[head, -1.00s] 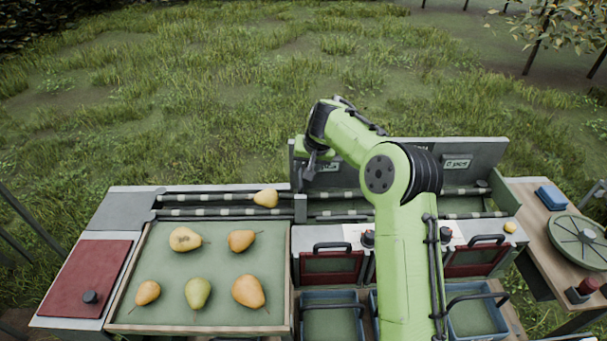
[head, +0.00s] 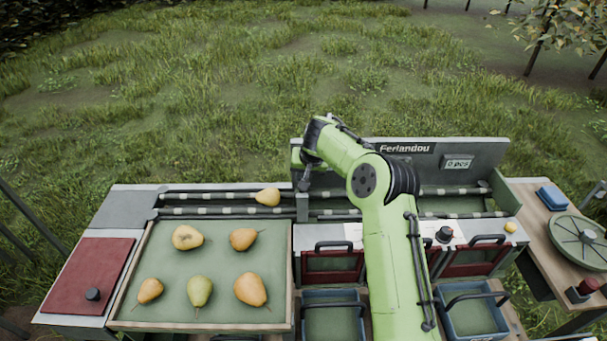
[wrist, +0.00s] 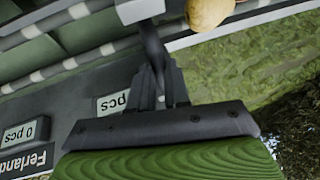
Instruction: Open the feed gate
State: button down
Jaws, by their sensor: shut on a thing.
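The feed gate (head: 302,207) is a small grey block across the striped rails, just right of a yellow pear (head: 268,197). In the wrist view, the grey gate block (wrist: 140,10) is at the top edge, with a dark stem reaching down from it. My gripper (head: 303,184) is at the gate, in front of the grey back panel. In the wrist view my gripper (wrist: 157,80) is shut on the dark stem, which I take to be the gate's handle. The pear also shows in the wrist view (wrist: 208,10), beside the block.
A green tray (head: 215,285) with several pears lies at front left. Red flaps (head: 332,262) and blue crates (head: 330,298) stand at front right. The back panel (head: 345,150) carries a counter (head: 458,163) reading "0 pcs". Grass behind the bench is open.

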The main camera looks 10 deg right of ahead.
notch_tip(320, 180, up, 8)
jog(key=p, duration=0.5)
jog(key=shift+f, duration=0.25)
jog(key=c, duration=1.1)
grip_release()
jog(key=shift+f, duration=0.1)
jog(key=v, duration=1.5)
jog(key=shift+s+r, duration=0.2)
jog(key=shift+r, duration=0.15)
